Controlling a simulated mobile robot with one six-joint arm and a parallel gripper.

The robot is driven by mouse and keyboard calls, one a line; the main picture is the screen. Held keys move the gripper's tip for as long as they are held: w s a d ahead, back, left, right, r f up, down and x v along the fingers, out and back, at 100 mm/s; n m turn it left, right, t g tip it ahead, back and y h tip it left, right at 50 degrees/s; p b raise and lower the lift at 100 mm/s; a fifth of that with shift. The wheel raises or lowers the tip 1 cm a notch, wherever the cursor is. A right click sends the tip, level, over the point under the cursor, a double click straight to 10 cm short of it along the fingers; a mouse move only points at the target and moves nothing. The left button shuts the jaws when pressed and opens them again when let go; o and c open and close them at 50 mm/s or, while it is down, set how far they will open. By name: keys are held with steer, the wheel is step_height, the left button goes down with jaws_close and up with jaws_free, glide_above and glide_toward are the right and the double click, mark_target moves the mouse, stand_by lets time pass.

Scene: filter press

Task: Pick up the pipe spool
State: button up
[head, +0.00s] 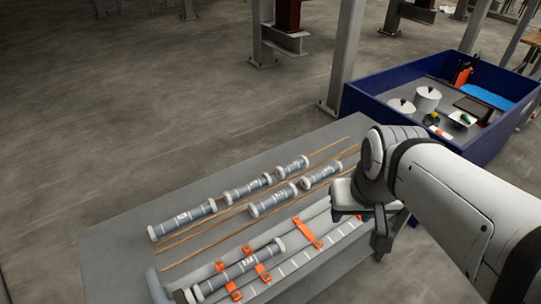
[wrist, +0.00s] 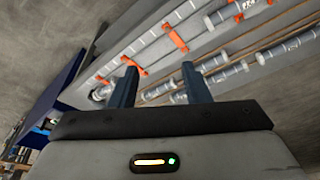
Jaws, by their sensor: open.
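Several grey pipe spools with white end collars and white labels lie on a grey table; I cannot tell which one the task means. A long one (head: 182,218) lies at the left, and shorter ones lie further right, such as this spool (head: 272,200). Another spool (head: 238,269) lies in the front rack among orange clamps. My gripper (head: 378,232) is above the table's right end, apart from these spools. In the wrist view my gripper (wrist: 154,82) is open, with a grey spool (wrist: 158,89) in view beyond its fingers; contact is not visible.
Thin wooden strips (head: 215,227) run between the spool rows. Orange clamps (head: 307,233) stand up from the rack. A blue-walled bin (head: 405,133) with white canisters and tools stands behind my arm. A steel column (head: 346,55) rises behind the table; the floor at left is clear.

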steer(key=shift+o, duration=0.8)
steer(key=w+n, duration=0.1)
steer(key=w+f+n+b, duration=0.1)
steer(key=w, duration=0.1)
steer(key=w+n+b, duration=0.1)
steer(key=w+n, duration=0.1)
steer(key=shift+a+f+g, duration=0.1)
steer(key=shift+f+g, duration=0.2)
steer(key=n+g+b, duration=0.3)
steer(key=n+b, duration=0.3)
steer(key=n, duration=1.5)
glide_above(272, 198)
steer(key=f, duration=1.8)
steer(key=shift+d+f, duration=0.2)
steer(key=shift+f, duration=0.05)
steer(key=f, duration=0.7)
steer(key=shift+a+f, duration=0.2)
steer(key=shift+f, duration=0.1)
steer(key=shift+c, duration=0.2)
steer(key=c, duration=1.1)
